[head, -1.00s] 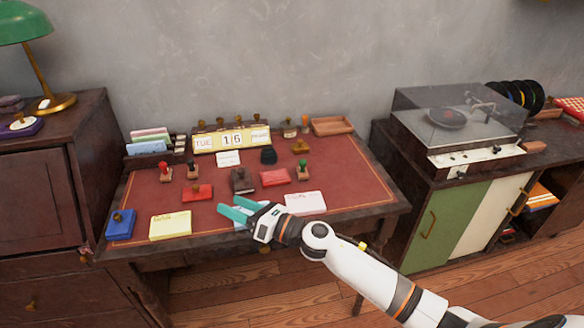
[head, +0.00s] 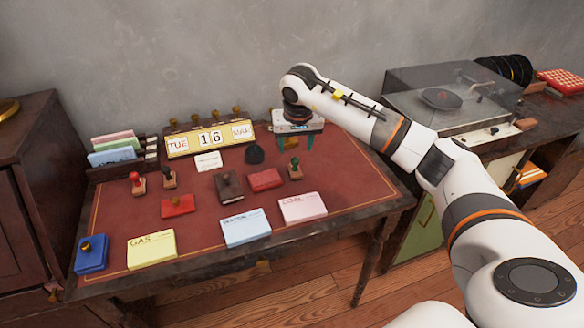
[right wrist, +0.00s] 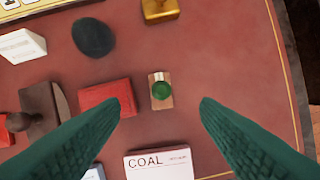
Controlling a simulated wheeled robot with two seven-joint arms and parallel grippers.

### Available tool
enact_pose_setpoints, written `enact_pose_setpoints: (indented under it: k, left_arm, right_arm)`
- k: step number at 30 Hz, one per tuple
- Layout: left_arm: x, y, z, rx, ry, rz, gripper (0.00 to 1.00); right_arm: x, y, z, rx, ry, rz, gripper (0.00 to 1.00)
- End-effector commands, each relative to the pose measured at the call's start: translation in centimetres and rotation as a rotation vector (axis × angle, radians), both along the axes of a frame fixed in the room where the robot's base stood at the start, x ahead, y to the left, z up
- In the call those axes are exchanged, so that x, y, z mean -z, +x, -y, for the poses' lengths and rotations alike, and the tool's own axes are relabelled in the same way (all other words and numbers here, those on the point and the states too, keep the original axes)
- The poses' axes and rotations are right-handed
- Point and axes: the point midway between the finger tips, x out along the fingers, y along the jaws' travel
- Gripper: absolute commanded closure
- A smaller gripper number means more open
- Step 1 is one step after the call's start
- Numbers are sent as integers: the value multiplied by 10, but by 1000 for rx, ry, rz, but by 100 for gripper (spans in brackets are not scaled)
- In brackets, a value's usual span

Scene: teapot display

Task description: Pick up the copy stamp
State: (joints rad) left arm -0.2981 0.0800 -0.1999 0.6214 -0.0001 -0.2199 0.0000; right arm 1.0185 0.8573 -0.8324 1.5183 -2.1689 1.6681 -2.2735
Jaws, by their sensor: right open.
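No stamp in view bears a readable "copy" label. A green-knobbed stamp (head: 295,169) stands upright on the red desk top at the right. In the right wrist view this stamp (right wrist: 162,90) shows from above, with a wooden block and a pale label. My right gripper (head: 294,143) points down, open and empty, above and apart from it. In the right wrist view the open fingers (right wrist: 160,104) lie either side of the stamp. A red-knobbed stamp (head: 137,183) and a dark-knobbed stamp (head: 169,177) stand at the left. My left gripper is not in view.
A red box (head: 265,180) lies just left of the green-knobbed stamp, and a COAL card stack (head: 303,208) lies in front. A dark rounded object (head: 254,154) and a calendar (head: 208,138) stand behind. The desk right of the stamp is clear.

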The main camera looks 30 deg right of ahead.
Motion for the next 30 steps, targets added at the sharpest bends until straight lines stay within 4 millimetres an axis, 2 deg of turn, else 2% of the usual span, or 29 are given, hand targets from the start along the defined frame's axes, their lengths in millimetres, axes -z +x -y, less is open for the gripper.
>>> enact_pose_setpoints:
  k: [1, 6, 13, 21, 30]
  left_arm:
    - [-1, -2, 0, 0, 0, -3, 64]
    - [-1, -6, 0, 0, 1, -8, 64]
    - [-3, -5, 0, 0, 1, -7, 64]
    - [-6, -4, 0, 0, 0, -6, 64]
    - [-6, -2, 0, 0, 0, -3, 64]
  right_arm:
    - [11, 2, 1, 2, 3, -4, 43]
    - [36, 9, 3, 1, 6, -2, 43]
    - [52, 13, 5, 1, 8, -1, 43]
    - [88, 24, 11, 1, 7, 0, 43]
    - [93, 25, 12, 1, 6, 2, 43]
